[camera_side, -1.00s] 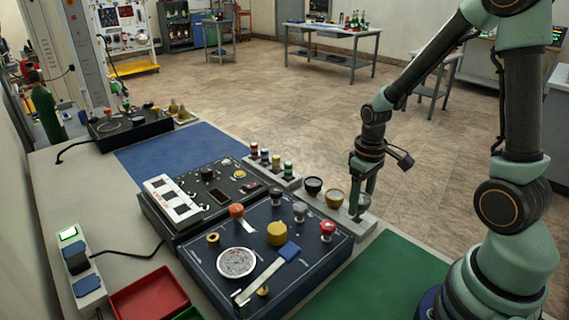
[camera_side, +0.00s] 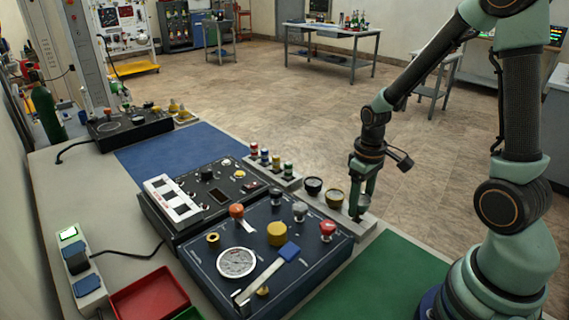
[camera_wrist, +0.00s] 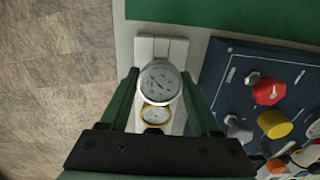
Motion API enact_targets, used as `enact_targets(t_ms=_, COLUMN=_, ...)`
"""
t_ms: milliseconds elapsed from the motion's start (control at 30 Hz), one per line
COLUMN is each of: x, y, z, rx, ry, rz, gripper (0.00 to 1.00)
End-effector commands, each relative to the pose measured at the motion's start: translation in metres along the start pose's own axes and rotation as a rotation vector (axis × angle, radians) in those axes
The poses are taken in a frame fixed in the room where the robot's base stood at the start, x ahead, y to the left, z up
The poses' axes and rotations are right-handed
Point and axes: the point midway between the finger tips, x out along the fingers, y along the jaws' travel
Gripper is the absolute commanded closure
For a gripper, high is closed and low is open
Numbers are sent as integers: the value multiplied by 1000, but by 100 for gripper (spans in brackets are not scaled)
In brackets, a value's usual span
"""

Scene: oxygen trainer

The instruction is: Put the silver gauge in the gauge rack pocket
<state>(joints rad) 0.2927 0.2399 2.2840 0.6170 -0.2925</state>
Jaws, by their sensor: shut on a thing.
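The silver gauge (camera_wrist: 160,84) shows its white round dial face-up between my fingers in the wrist view. My gripper (camera_side: 358,208) is shut on it over the near right end of the pale gauge rack (camera_side: 362,232). In the side view my fingers mostly hide the gauge, and I cannot tell whether its base touches the rack or sits in a pocket. The rack's bare end (camera_wrist: 160,47) shows beyond the gauge in the wrist view. A gold-rimmed gauge (camera_side: 334,198) stands in the rack beside it, also seen below the silver one in the wrist view (camera_wrist: 156,116).
A black gauge (camera_side: 313,186) stands farther along the rack. A dark blue panel (camera_side: 205,263) with knobs (camera_side: 327,230) is close to the rack's left. A green mat (camera_side: 385,275) lies clear in front. A red tray (camera_side: 150,300) is at lower left.

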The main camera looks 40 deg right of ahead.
Motion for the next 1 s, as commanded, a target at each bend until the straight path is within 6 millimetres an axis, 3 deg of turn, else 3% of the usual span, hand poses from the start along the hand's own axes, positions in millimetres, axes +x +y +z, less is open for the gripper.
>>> enact_targets(t_ms=1000, x=28, y=0, z=0, rx=0, ry=-1, rz=0, gripper=86)
